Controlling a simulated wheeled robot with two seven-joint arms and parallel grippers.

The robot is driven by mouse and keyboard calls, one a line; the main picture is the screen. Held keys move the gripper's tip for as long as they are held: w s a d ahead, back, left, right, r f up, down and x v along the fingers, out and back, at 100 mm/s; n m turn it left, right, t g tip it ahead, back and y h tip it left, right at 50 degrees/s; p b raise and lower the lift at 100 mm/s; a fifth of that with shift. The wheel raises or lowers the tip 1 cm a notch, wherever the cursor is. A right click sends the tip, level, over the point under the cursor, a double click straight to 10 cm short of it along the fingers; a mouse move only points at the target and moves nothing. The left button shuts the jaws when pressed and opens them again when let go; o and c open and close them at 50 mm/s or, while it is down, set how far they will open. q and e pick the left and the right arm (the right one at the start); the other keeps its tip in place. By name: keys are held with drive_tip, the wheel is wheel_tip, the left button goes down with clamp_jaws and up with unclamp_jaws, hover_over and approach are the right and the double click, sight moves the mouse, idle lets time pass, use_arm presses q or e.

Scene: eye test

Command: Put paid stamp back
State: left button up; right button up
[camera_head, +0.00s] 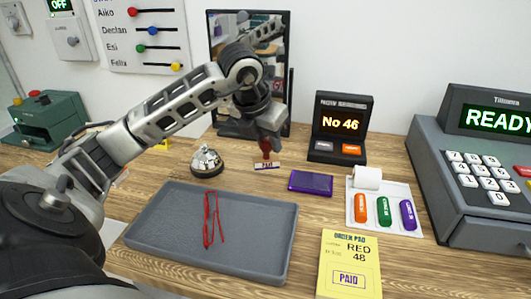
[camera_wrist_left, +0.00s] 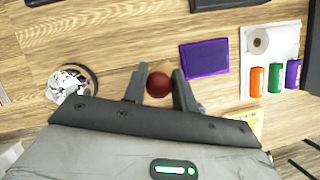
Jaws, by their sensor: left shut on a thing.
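My left gripper (camera_head: 269,141) is shut on the paid stamp (camera_head: 266,155), which has a dark red handle and a small base with a pale marked edge. It is upright at the back middle of the table; whether its base touches the wood I cannot tell. In the left wrist view the round red knob of the stamp (camera_wrist_left: 158,85) sits between the two fingers (camera_wrist_left: 159,92). A purple ink pad (camera_head: 310,182) lies just right of the stamp. A yellow order pad (camera_head: 348,264) at the front bears a purple PAID mark. My right gripper is not in view.
A silver bell (camera_head: 207,161) stands left of the stamp. A grey tray (camera_head: 160,235) with a red cord (camera_head: 208,220) lies in front. A No 46 display (camera_head: 340,125), a white holder (camera_head: 400,188) with coloured pieces and a till (camera_head: 470,190) stand to the right.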

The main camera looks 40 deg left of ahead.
sight(265, 154)
use_arm(q)
drive_tip(key=f, duration=0.2)
drive_tip(key=a+f, duration=0.1)
drive_tip(key=shift+w+f+p, duration=0.2)
drive_tip(key=shift+f+p, duration=0.1)
drive_tip(key=shift+f, duration=0.35)
drive_tip(key=shift+f, duration=0.2)
drive_tip(key=o, duration=0.8)
drive_tip(key=shift+r, duration=0.1)
drive_tip(key=v, duration=1.2)
drive_tip(key=shift+b, duration=0.35)
drive_tip(key=shift+r, duration=0.1)
